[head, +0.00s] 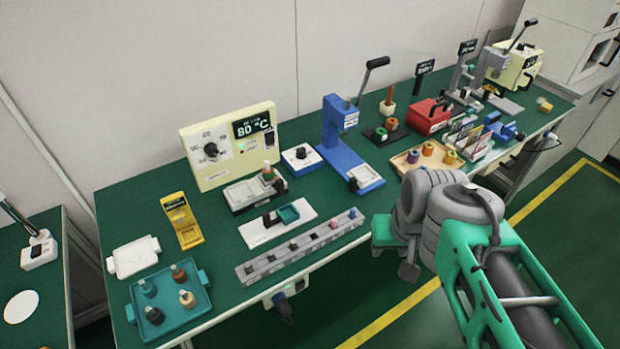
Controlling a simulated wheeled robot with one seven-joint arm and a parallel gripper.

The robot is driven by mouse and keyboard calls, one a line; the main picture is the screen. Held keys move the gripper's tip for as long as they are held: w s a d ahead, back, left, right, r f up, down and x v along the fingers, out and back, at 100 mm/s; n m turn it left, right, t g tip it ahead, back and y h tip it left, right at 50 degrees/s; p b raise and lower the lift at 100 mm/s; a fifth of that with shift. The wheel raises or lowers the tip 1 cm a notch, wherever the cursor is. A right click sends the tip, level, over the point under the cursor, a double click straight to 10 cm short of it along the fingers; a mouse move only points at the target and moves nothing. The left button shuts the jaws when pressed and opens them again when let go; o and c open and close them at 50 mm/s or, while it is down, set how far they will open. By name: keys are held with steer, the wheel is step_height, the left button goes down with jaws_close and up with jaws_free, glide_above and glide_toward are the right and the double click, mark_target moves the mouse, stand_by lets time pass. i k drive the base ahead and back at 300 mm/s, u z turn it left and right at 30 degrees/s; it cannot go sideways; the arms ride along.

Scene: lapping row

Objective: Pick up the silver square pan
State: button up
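A pale, silver-white square pan (133,257) with a small handle on each of two opposite sides lies on the green bench at its left end. It looks empty apart from a faint dark mark on its floor. My gripper (397,252) is at the right of centre, in front of the bench's front edge, far to the right of the pan. My own wrist hides part of the gripper, and I cannot tell how far its fingers are apart. I see nothing held in it.
A teal tray (201,303) with several capped bottles sits just in front of the pan. A yellow holder (182,220) stands close on its right. A grey strip (300,247) with knobs runs along the front edge. A cream temperature box (231,146) stands behind.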

mark_target(277, 183)
steer(key=u, duration=1.35)
steer(key=i, duration=0.7)
steer(key=u, duration=1.25)
